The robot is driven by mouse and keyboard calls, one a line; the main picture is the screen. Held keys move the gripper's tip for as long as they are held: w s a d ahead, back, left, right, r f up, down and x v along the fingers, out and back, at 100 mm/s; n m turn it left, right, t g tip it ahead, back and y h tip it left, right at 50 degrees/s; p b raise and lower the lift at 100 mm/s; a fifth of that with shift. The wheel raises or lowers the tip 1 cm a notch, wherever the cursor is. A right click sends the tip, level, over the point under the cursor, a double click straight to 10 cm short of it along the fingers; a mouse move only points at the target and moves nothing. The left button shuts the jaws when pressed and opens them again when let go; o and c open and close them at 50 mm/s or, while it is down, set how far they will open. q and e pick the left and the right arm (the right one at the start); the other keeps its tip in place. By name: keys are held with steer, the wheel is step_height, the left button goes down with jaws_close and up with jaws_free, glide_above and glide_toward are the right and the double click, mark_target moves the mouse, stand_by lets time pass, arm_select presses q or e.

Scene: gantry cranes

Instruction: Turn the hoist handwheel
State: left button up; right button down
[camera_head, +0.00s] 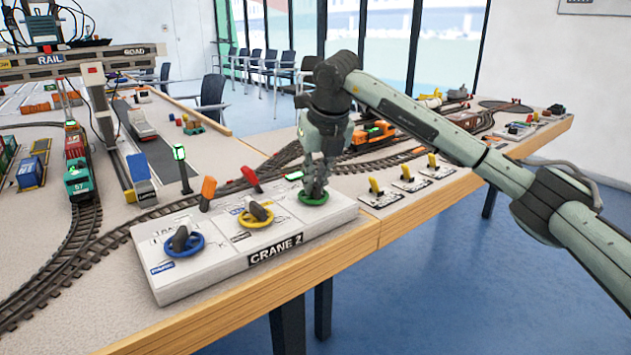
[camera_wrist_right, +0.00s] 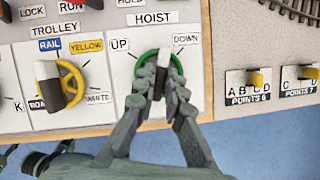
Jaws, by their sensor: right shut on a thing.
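The hoist handwheel is the green wheel (camera_head: 314,202) at the right end of the white CRANE 2 panel (camera_head: 213,272). My right gripper (camera_head: 315,188) comes down on it from above and is shut on its centre grip. In the right wrist view the green rim (camera_wrist_right: 142,60) shows around my right gripper (camera_wrist_right: 160,80), under the HOIST label (camera_wrist_right: 152,18). The UP label (camera_wrist_right: 119,45) is left of the wheel and the DOWN label (camera_wrist_right: 186,39) right of it. The fingers hide most of the grip and the lower rim. My left gripper is not in view.
The yellow trolley wheel (camera_head: 255,215) and blue wheel (camera_head: 184,245) are left on the panel. Red (camera_head: 251,178) and orange (camera_head: 208,189) levers stand behind. Yellow points switches (camera_head: 408,174) lie to the right. Tracks and trains fill the table behind; the table edge is in front.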

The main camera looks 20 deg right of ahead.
stand_by(0.3)
steer(key=c, duration=1.6)
jaws_free()
steer(key=v, duration=1.2)
